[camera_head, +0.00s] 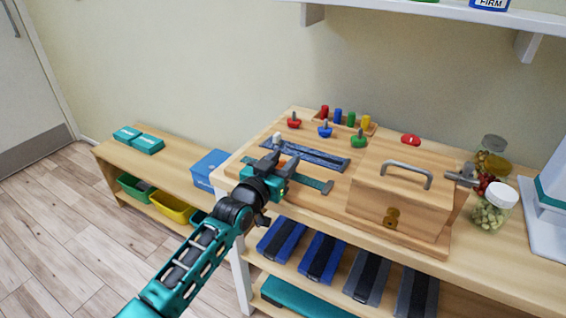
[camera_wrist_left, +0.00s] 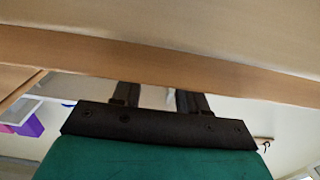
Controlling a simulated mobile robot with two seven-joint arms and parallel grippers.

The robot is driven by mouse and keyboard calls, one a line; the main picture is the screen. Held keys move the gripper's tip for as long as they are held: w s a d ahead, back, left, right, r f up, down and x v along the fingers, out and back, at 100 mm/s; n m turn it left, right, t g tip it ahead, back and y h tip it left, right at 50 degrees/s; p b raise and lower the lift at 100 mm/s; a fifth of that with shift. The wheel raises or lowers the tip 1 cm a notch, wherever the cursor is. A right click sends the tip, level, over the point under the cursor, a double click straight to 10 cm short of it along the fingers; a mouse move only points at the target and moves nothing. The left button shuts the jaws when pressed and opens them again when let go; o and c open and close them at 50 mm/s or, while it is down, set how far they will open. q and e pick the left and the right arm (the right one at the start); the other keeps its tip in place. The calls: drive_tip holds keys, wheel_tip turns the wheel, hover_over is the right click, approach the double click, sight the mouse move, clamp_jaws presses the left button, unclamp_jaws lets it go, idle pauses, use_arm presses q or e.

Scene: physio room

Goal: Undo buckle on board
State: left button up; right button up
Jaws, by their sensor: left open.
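The wooden activity board (camera_head: 330,200) stands on the table. A teal strap (camera_head: 312,181) lies across its left part, with its right end showing. The buckle cannot be made out; my left gripper covers the strap's middle and left part. My left gripper (camera_head: 272,158) is over the board's left front part, its fingers apart and nothing seen between them. I cannot tell whether it touches the strap. In the left wrist view its two dark fingers (camera_wrist_left: 158,97) stand apart, in front of a wooden edge (camera_wrist_left: 160,62). My right gripper is not in view.
A dark blue strip (camera_head: 318,156) lies behind the strap. A box with a grey handle (camera_head: 407,170) rises on the board's right. Coloured knobs and pegs (camera_head: 338,118) stand at the back. Jars (camera_head: 493,207) stand right of the board; a low shelf (camera_head: 178,173) is at left.

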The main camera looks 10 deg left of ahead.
use_arm(q)
drive_tip(key=shift+w, duration=0.1)
clamp_jaws()
idle(0.4)
